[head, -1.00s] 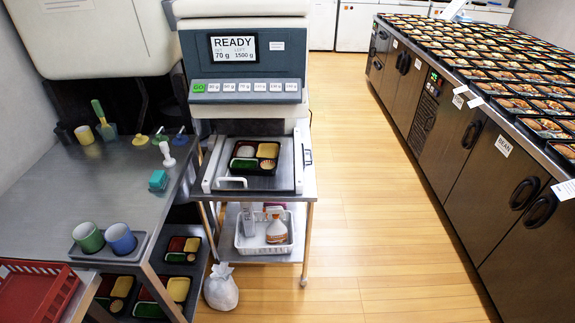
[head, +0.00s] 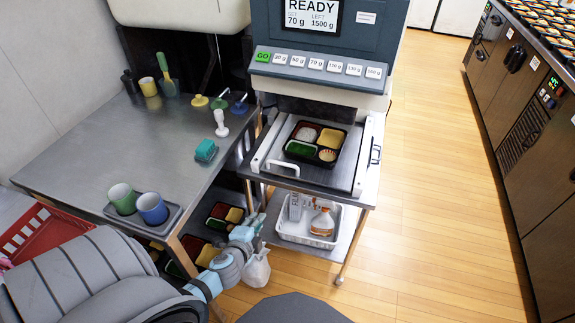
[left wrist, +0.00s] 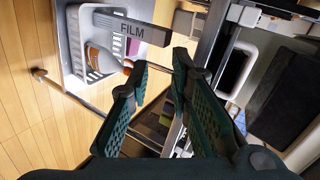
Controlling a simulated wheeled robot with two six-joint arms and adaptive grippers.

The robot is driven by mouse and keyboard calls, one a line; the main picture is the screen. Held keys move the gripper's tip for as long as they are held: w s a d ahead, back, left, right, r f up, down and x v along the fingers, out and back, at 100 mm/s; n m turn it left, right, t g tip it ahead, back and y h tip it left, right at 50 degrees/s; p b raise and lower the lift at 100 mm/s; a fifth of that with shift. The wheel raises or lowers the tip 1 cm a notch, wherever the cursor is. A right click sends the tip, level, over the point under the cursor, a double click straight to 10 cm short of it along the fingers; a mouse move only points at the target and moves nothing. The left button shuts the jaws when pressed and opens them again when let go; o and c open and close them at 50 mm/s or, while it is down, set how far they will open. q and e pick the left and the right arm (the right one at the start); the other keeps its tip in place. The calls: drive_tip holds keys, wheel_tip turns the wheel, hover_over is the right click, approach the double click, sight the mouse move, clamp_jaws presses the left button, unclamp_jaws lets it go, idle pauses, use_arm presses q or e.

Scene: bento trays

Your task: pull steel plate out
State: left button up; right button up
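The steel plate (head: 340,182) lies flat between white side rails under the dispensing machine, with a white handle (head: 283,167) at its front left. A black bento tray (head: 315,143) with coloured compartments sits on the plate. My left gripper (head: 256,220) is below and left of the handle, apart from it, and small in the head view. In the left wrist view its two green fingers (left wrist: 160,62) are spread with nothing between the tips. I cannot clearly make out the plate in that view. My right gripper is not in view.
A white basket (head: 288,232) with a spray bottle (head: 322,222) and film box (left wrist: 128,26) sits on the shelf below the plate. The left steel table (head: 110,150) holds two cups, a teal sponge (head: 206,150) and several tools. Floor to the right is clear.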

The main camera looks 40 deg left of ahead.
sight(282, 165)
use_arm(q)
drive_tip(key=w+r+m+t, duration=0.35)
drive_tip(key=w+r, duration=0.25)
drive_tip(key=r, duration=0.5)
drive_tip(key=shift+n+y, duration=0.3)
drive_tip(key=shift+n, duration=0.05)
drive_tip(key=b+x, duration=0.1)
drive_tip(key=x, duration=0.6)
drive_tip(key=b+x, duration=0.1)
drive_tip(key=x, duration=0.3)
drive_tip(key=shift+w+d+f+b, duration=0.1)
drive_tip(key=shift+w+f+b, duration=0.15)
drive_tip(key=shift+f+b, duration=0.1)
drive_tip(key=shift+w+a, duration=0.2)
drive_tip(key=shift+w, duration=0.4)
clamp_jaws()
